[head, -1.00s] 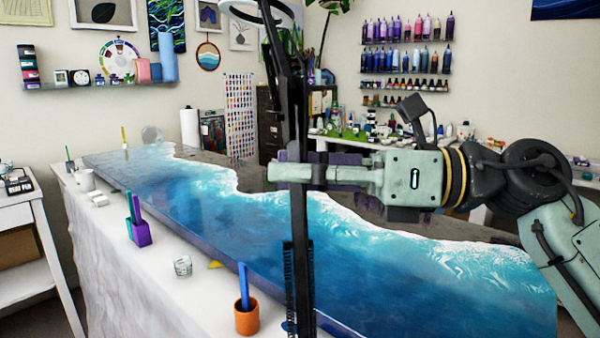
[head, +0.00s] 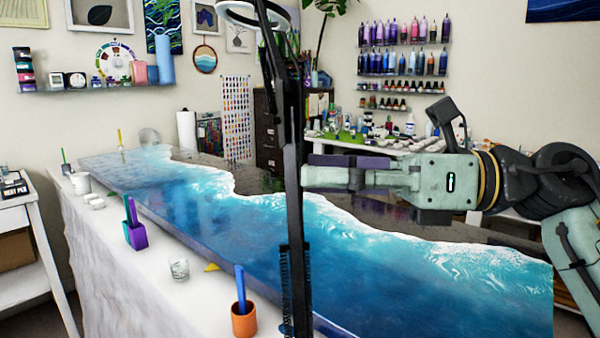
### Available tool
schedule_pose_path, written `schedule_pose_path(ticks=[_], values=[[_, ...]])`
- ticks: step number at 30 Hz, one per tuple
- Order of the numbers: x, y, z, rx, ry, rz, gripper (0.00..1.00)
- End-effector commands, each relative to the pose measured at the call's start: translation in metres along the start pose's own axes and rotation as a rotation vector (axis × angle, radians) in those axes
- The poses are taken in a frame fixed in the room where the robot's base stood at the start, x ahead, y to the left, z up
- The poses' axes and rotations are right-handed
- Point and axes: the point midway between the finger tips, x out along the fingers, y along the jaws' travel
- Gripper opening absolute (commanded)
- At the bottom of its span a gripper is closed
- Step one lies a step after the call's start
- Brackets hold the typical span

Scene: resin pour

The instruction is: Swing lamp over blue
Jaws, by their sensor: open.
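The lamp has a tall black arm (head: 292,150) standing at the near side of the table, with a pale ring head (head: 257,14) at the top, partly cut off by the frame. The ring appears high against the back wall; I cannot tell what lies directly under it. The blue is the glossy ocean-like resin (head: 240,235) on the long tabletop, with white foam lines and a dark part behind. My gripper (head: 303,176) is open, its fingertips just right of the black arm in the picture. Contact between them cannot be told.
Shelves of bottles (head: 405,62) hang on the back wall. The resin surface looks clear.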

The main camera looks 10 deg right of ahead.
Motion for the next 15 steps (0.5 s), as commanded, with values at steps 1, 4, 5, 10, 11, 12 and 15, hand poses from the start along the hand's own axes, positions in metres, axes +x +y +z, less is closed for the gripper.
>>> schedule_pose_path(ticks=[1, 4, 5, 10, 11, 12, 15], values=[[-0.012, -0.001, 0.001, 0.000, -0.006, -0.001, 0.49], [-0.035, -0.001, 0.001, 0.000, -0.006, -0.001, 0.49], [-0.041, -0.001, 0.000, 0.000, -0.005, -0.001, 0.49], [-0.068, 0.000, 0.001, 0.000, -0.003, -0.001, 0.49], [-0.072, 0.000, 0.001, 0.000, -0.002, 0.000, 0.49], [-0.076, 0.000, 0.001, 0.000, -0.002, -0.001, 0.49], [-0.081, 0.000, 0.000, 0.000, 0.000, 0.000, 0.49]])
